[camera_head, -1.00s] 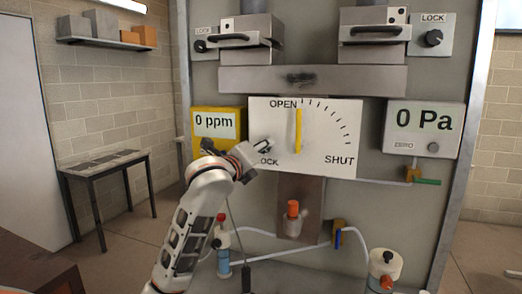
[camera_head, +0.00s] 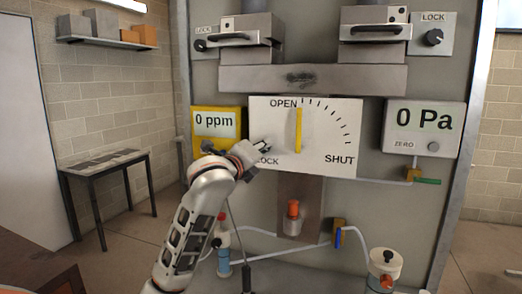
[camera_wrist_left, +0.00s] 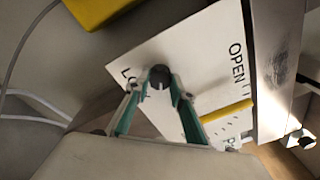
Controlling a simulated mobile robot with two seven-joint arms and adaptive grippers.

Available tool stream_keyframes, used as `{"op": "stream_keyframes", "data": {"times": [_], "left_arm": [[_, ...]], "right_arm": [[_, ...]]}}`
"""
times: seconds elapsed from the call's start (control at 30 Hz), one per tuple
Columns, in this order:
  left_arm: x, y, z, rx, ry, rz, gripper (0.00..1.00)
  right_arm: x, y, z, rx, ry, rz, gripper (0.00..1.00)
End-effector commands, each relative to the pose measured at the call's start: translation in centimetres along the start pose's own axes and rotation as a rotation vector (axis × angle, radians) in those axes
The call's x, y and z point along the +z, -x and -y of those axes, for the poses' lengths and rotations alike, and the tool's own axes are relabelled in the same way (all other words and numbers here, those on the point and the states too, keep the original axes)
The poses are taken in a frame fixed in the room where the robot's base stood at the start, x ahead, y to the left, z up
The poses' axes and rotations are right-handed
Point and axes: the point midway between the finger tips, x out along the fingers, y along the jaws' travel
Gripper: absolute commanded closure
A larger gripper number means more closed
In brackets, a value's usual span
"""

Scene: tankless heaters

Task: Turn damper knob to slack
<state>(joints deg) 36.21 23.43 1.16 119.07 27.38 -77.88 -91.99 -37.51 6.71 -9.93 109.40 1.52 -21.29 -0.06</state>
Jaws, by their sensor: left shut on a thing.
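The white damper plate (camera_head: 325,140) carries OPEN, SHUT and partly hidden LOCK lettering, a row of tick marks and an upright yellow pointer (camera_head: 299,130) under OPEN. At its lower left corner, by the LOCK lettering, my left gripper (camera_head: 264,148) reaches the plate and hides the knob there. In the left wrist view a small dark round knob (camera_wrist_left: 159,75) sits between the fingertips of my left gripper (camera_wrist_left: 163,82), which is shut on it. The yellow pointer (camera_wrist_left: 228,111) stands apart from the fingers. My right gripper is not in view.
A yellow 0 ppm meter (camera_head: 217,145) is close beside my left wrist. A 0 Pa meter (camera_head: 424,128) is at the right. Two other LOCK knobs, one at the upper right (camera_head: 433,38), flank the handled boxes above. Hoses and valves are below the plate.

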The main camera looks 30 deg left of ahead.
Motion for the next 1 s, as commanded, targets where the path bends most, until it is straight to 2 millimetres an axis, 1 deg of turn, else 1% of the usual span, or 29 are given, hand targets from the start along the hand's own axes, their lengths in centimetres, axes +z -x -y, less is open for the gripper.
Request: {"op": "stream_keyframes", "data": {"times": [0.27,1.0], "left_arm": [[-0.13,-0.01,-0.07,-0.008,0.216,0.008,0.98],[-0.23,-0.02,0.02,-0.038,0.922,0.039,0.98]], "right_arm": [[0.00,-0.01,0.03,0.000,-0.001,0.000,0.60],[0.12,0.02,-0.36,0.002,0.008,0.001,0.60]]}}
